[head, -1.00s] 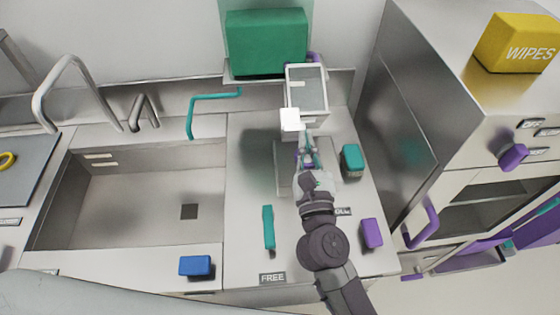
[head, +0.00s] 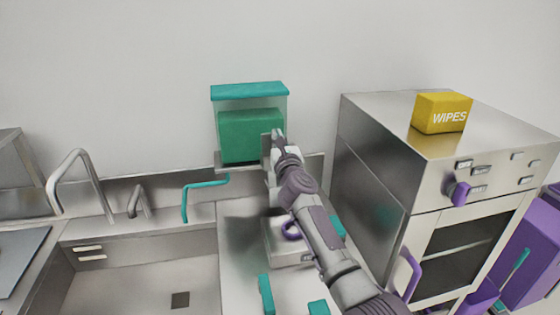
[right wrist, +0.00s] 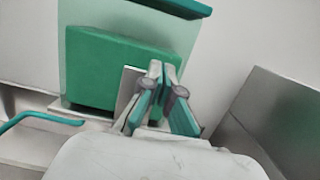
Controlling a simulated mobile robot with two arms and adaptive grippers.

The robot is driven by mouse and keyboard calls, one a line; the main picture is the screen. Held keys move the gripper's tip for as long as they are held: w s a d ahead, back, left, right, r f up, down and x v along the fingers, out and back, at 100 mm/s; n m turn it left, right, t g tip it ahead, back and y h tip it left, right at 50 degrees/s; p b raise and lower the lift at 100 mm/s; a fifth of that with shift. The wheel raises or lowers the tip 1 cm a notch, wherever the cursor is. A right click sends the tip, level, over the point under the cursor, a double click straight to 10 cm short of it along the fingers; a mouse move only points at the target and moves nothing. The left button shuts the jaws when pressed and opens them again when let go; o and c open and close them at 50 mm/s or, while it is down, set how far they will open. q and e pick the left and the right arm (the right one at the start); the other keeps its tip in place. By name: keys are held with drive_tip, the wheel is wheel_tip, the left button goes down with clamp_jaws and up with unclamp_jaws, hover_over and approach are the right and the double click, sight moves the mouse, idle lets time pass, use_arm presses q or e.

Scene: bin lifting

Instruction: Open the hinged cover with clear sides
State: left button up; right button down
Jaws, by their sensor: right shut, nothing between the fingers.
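The low grey appliance (head: 275,242) with a purple loop handle stands on the counter, partly hidden behind my right arm. A light grey panel (head: 266,150) rises above its back; it also shows in the right wrist view (right wrist: 127,88). My right gripper (head: 278,134) is shut and empty, high beside the panel's top edge. In the right wrist view its teal fingers (right wrist: 160,85) are together, close to the panel. My left gripper is out of view.
A clear bin with a teal lid (head: 249,91) and a green block (head: 250,135) stands on the back shelf, right behind my gripper. A steel cabinet (head: 375,165) with a yellow wipes box (head: 443,112) stands right. The sink and teal tap (head: 205,184) are left.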

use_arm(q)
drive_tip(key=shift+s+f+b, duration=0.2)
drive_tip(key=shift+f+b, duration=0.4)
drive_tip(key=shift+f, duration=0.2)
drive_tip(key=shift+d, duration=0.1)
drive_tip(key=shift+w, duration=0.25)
